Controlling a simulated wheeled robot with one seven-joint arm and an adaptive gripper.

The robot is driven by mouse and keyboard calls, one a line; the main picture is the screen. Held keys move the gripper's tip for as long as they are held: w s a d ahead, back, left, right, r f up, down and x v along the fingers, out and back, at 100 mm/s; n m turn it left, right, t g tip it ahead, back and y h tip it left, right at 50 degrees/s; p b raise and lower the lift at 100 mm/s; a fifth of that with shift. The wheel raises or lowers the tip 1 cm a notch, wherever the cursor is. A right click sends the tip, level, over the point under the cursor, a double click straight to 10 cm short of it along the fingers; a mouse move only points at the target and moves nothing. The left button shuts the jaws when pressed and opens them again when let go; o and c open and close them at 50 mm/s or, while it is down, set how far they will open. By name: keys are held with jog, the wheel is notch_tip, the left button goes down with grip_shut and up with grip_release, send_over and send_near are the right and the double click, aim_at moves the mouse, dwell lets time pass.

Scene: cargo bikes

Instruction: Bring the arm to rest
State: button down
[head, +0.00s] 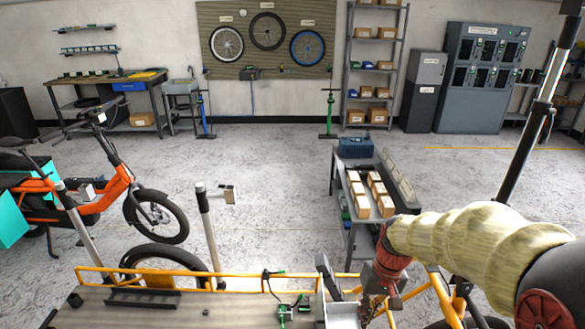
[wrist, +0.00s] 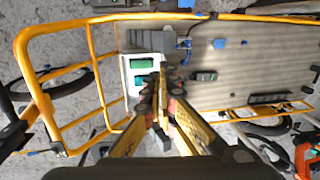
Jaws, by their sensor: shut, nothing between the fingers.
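My arm reaches in from the right in the head view, wrapped in a pale sleeve with a red wrist section. My gripper (wrist: 164,95) shows in the wrist view with its two yellow fingers together and nothing between them. It hangs over the cargo bike's deck (head: 225,312), close to a white tray (wrist: 131,65) holding green items. In the head view the fingertips are hard to make out near the tray at the bottom.
A yellow rail (head: 180,274) edges the deck. A cart (head: 348,213) with small boxes stands just behind my gripper. An orange bike (head: 110,195) stands at the left. A grey post (head: 208,235) rises behind the deck.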

jog(key=s+r+t+h, duration=0.1)
jog(key=s+r+t, duration=0.5)
jog(key=s+r, duration=1)
jog(key=shift+s+d+h, duration=0.15)
jog(key=shift+h, duration=0.15)
